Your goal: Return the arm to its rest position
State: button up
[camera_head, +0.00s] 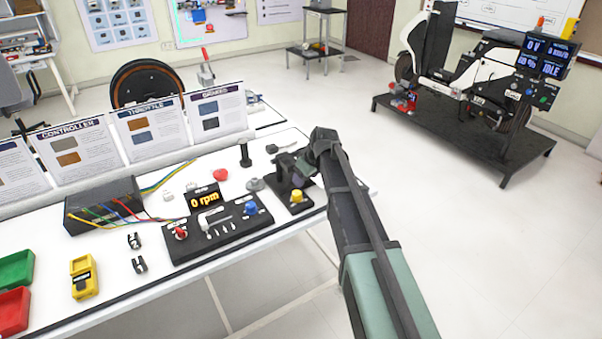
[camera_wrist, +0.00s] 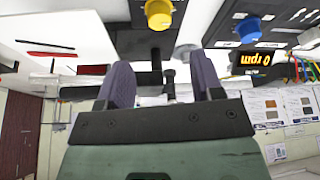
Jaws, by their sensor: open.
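My arm reaches in from the lower right of the head view and bends down at its elbow. My gripper (camera_head: 290,168) is over the right end of the white workbench (camera_head: 105,300), close above a black block with a yellow knob (camera_head: 296,196). In the wrist view my gripper (camera_wrist: 162,82) is open, its two purple-grey fingers wide apart. A dark upright post (camera_wrist: 157,60) shows between them, and I cannot tell how far off it is. I see nothing held. The yellow knob also shows at the top of the wrist view (camera_wrist: 158,14).
A black control panel (camera_head: 215,238) with a blue knob, red knob and "0 rpm" display lies left of my gripper. A black post (camera_head: 245,155) stands behind. A motorcycle rig on a dark platform (camera_head: 470,135) is at the right. Floor between is clear.

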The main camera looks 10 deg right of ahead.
jog(key=shift+r, duration=0.15)
jog(key=s+a+r+m+g+h+p, duration=0.1)
jog(key=s+m, duration=0.2)
jog(key=s, duration=1.1)
jog(key=s+a+r+m+g+h+p, duration=0.1)
jog(key=s+m+g+p, duration=0.1)
jog(key=s, duration=1.3)
jog(key=shift+m+g, duration=0.3)
jog(key=shift+m, duration=0.5)
